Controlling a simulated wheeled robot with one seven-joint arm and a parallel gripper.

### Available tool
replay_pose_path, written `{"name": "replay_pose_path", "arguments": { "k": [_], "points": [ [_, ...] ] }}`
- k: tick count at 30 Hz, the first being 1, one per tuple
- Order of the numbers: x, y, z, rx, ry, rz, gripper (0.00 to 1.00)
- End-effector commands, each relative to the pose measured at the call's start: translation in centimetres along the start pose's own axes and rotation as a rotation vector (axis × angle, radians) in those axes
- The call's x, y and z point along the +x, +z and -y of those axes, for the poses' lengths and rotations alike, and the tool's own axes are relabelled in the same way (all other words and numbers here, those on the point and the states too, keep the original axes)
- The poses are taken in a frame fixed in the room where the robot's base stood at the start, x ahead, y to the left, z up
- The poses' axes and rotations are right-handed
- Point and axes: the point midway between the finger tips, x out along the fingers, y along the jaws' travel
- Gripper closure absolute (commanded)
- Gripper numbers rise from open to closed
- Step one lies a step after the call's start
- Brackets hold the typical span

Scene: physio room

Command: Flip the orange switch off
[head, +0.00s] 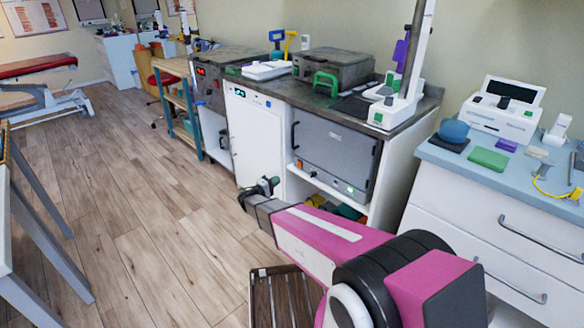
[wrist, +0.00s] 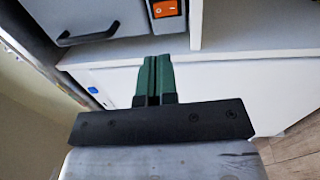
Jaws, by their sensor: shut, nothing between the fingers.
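The orange switch (wrist: 166,8) shows at the top edge of the wrist view, set in a dark frame on a grey front. It is partly cut off by the picture edge, and I cannot tell which way its rocker is pressed. My gripper (wrist: 155,58) has its two green fingers shut together and empty. In the wrist view the fingertips lie just below the switch; I see no clear contact. In the head view my gripper (head: 262,187) is in front of the white cabinet.
A grey front with a dark handle (wrist: 88,36) is left of the switch in the wrist view. A grey oven-like unit (head: 335,155) sits under the dark counter, beside a white cabinet (head: 254,135). A slatted brown item (head: 283,300) lies low near my arm.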

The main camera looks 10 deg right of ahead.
Motion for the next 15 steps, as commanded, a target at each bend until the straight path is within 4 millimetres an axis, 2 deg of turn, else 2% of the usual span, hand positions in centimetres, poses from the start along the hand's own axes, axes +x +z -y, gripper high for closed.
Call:
{"name": "replay_pose_path", "arguments": {
  "k": [11,15],
  "points": [
    [-0.13,-0.31,-0.01,0.000,0.012,-0.009,1.00],
    [0.43,-0.32,0.01,0.000,0.012,-0.008,1.00]
  ]
}}
